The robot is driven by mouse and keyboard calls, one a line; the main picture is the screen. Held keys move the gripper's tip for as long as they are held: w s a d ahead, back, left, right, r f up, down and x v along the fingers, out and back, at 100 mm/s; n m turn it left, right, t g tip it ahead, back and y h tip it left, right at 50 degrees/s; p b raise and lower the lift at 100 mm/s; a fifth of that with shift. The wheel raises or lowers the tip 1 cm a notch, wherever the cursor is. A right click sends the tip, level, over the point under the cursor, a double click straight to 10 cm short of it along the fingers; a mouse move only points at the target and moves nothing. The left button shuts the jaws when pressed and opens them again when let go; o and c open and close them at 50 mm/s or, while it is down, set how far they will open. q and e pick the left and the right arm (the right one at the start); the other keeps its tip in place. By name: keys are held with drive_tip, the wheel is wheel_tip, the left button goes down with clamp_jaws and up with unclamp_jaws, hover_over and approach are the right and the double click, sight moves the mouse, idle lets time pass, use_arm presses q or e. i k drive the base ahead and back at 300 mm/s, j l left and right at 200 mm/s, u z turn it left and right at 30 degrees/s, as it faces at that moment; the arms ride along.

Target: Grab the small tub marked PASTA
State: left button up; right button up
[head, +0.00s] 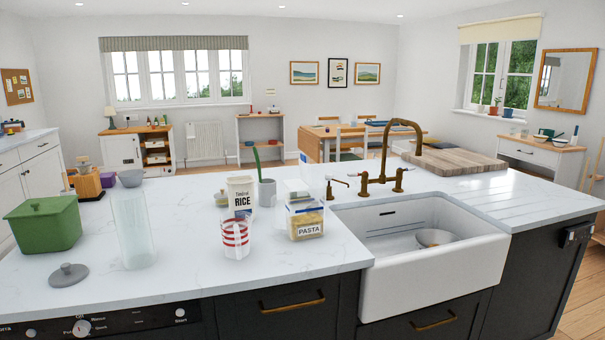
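The small tub marked PASTA (307,221) stands upright on the white marbled counter, just left of the sink. It is clear, with pale yellow contents and a white label low on its front. A clear container with a pale lid stands close behind it, partly hidden. Neither of my grippers shows in the head view.
A red-and-white striped cup (235,239) and a RICE package (241,196) stand left of the tub. The white sink (430,270) with a brass tap (390,150) is to its right. A tall clear vase (134,230) and green pot (43,224) stand farther left.

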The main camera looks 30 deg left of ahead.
sight(305, 202)
drive_tip(key=i+u, duration=0.4)
drive_tip(key=i, duration=0.4)
drive_tip(key=i+l+u, duration=0.6)
drive_tip(key=l+u, duration=0.2)
drive_tip(key=l, duration=0.15)
drive_tip(key=k+l+u, duration=0.15)
drive_tip(key=l, duration=0.25)
drive_tip(key=k+l+u, duration=0.15)
drive_tip(key=l, duration=0.25)
drive_tip(key=l+u, duration=0.15)
drive_tip(key=l, duration=0.2)
drive_tip(key=k, duration=0.05)
